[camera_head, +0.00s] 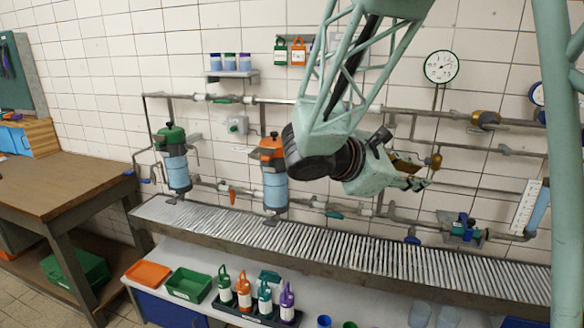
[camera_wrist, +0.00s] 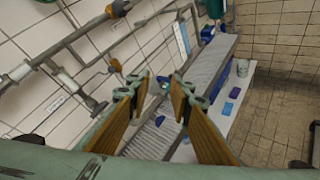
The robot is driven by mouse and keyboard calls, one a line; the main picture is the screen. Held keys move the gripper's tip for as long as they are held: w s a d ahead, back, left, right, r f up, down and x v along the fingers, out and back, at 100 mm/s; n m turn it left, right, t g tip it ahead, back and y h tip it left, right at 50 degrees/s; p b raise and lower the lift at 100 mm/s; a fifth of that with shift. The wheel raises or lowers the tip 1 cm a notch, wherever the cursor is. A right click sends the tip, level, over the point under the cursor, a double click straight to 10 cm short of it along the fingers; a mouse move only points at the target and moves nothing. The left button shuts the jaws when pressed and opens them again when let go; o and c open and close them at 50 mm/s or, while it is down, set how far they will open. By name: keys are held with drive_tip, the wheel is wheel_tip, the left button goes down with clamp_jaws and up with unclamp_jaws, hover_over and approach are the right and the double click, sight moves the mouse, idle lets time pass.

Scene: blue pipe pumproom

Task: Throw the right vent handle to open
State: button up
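My gripper (camera_head: 418,174) is at the right centre of the head view, in front of the pipes and pointing right. In the wrist view its two brown-padded fingers (camera_wrist: 157,86) are apart with nothing between them. Two filter housings stand on the left: one with a green top (camera_head: 171,137), one with an orange top (camera_head: 272,150). My arm hides pipework right of the orange one. Small handles on the low pipe include a red-orange one (camera_head: 232,196), a green one (camera_head: 334,214) and a blue one (camera_head: 412,240). I cannot tell which is the right vent handle.
A slatted grey ledge (camera_head: 350,252) runs below the pipes. A teal valve (camera_head: 465,229) and a brass fitting (camera_head: 485,119) are on the right pipework. Bottles (camera_head: 264,296) and trays (camera_head: 188,284) occupy the lower bench. A wooden table (camera_head: 62,184) stands left.

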drive_tip(key=w+a+f+n+t, duration=0.2)
drive_tip(key=w+a+n+t, duration=0.15)
drive_tip(key=w+a, duration=0.45)
drive_tip(key=n+t+y+b, duration=0.2)
drive_tip(key=n+t+y, duration=0.5)
drive_tip(key=n, duration=0.4)
approach(292, 172)
wheel_tip(292, 172, up, 3)
drive_tip(key=s+a, duration=0.1)
drive_tip(key=s, duration=0.2)
drive_tip(key=shift+w+g, duration=0.1)
drive_tip(key=shift+g, duration=0.15)
drive_tip(key=shift+w+d, duration=0.1)
drive_tip(key=shift+w, duration=0.05)
drive_tip(key=shift+b+x, duration=1)
drive_tip(key=shift+x, duration=5.75)
clamp_jaws()
